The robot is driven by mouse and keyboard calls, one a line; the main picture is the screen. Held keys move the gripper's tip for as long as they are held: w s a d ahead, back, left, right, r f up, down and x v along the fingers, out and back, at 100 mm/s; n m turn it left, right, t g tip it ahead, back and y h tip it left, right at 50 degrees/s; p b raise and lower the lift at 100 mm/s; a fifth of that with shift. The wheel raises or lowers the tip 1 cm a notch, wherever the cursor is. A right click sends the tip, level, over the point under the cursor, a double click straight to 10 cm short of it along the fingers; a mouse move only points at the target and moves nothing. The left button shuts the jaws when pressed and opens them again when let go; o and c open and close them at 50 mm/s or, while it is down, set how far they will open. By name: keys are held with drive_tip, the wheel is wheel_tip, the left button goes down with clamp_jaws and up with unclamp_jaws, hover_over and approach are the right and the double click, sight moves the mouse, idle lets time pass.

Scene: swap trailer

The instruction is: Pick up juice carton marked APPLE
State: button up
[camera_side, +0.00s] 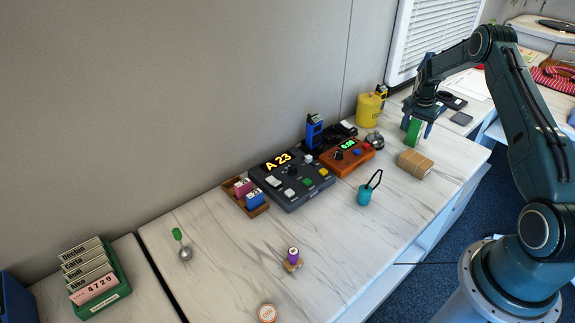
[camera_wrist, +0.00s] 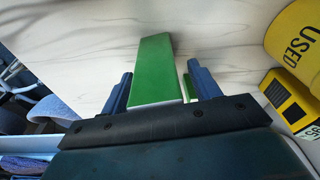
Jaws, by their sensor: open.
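A green carton (camera_side: 413,131) stands upright on the white marble-patterned counter at the right, below my gripper (camera_side: 417,123). In the wrist view the green carton (camera_wrist: 155,65) lies between the two blue fingers of my gripper (camera_wrist: 160,72). The fingers are spread, with a gap visible on each side of the carton. Another small green piece shows beside the right finger; I cannot tell whether it is part of the same carton. No APPLE mark is readable on the faces I see.
A yellow USED bin (camera_side: 370,110) stands behind to the left, with a yellow-black box (camera_wrist: 290,98) close to my right finger. A brown parcel (camera_side: 415,163) lies in front.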

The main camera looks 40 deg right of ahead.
idle(0.3)
drive_tip(key=c, duration=1.2)
drive_tip(key=shift+r, duration=0.2)
wheel_tip(320, 180, up, 20)
drive_tip(key=shift+f, duration=0.15)
